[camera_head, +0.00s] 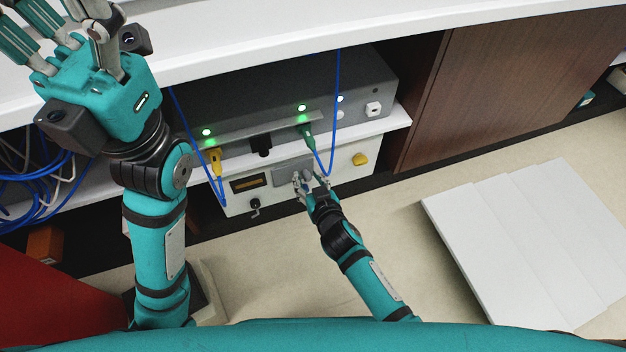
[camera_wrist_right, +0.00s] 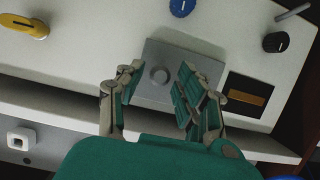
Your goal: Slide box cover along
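The box cover is a grey rectangular plate (camera_head: 285,174) on the front of a white box (camera_head: 235,207). My left gripper (camera_head: 75,42) is raised at upper left, fingers spread, empty.
A grey device (camera_head: 270,95) with green lights sits on the shelf above the box. Blue cables (camera_head: 336,110) hang close to my right gripper. A yellow knob (camera_head: 360,159) and a black knob (camera_head: 255,204) stick out of the box. White panels (camera_head: 530,240) lie at right.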

